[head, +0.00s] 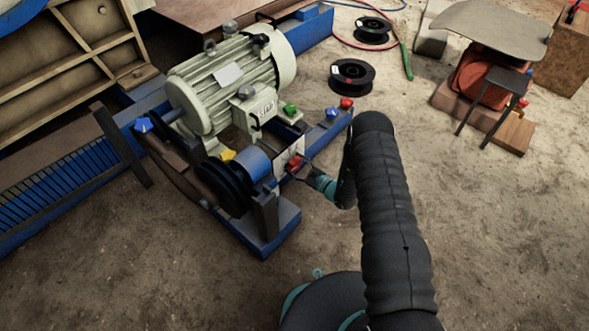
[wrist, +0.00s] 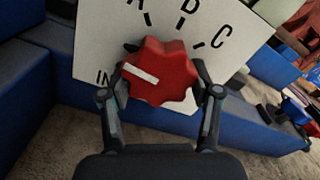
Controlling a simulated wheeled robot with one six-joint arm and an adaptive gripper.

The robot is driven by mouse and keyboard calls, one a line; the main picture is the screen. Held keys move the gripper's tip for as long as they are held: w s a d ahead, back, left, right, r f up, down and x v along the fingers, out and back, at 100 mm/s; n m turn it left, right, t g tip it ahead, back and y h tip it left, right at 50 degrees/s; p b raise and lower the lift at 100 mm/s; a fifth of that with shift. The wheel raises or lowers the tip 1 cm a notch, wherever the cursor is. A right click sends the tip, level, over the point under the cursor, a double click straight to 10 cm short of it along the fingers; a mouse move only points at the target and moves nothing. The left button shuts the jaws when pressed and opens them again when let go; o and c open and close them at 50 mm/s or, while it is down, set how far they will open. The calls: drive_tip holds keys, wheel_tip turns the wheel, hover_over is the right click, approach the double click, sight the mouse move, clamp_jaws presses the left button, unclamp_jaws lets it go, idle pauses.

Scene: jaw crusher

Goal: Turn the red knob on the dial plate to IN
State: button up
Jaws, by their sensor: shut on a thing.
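The red lobed knob (wrist: 165,66) sits on the white dial plate (wrist: 92,40). Its white pointer stripe runs leftward and slightly up, with its left end toward the area just above the "IN" mark at the plate's lower left. Other black letters, including a "C", and tick marks lie above and to the right. My gripper (wrist: 160,80) has one finger on each side of the knob and is shut on it. In the head view, the knob (head: 295,161) and plate (head: 284,158) are on the blue frame, with my gripper (head: 306,173) at the knob's right.
A grey-green motor (head: 225,80) and a dark pulley (head: 225,188) stand beside the plate on the blue frame (head: 270,230). Green (head: 290,109), blue (head: 332,113), red (head: 346,103) and yellow (head: 228,155) knobs are nearby.

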drive_tip(key=n+b, duration=0.1)
drive_tip(key=n, duration=0.1)
drive_tip(key=n+b, duration=0.2)
drive_tip(key=n, duration=0.1)
drive_tip(key=shift+w+d+n, duration=0.2)
drive_tip(key=shift+n, duration=0.1)
drive_tip(key=n, duration=0.5)
drive_tip(key=shift+d+r+n, duration=0.1)
drive_tip(key=shift+r+n, duration=0.2)
drive_tip(key=o, duration=1.1)
drive_tip(key=shift+d, duration=0.1)
drive_tip(key=shift+o, duration=0.2)
drive_tip(key=shift+a+n, duration=0.2)
drive_tip(key=shift+n, duration=0.1)
drive_tip(key=v, duration=1.2)
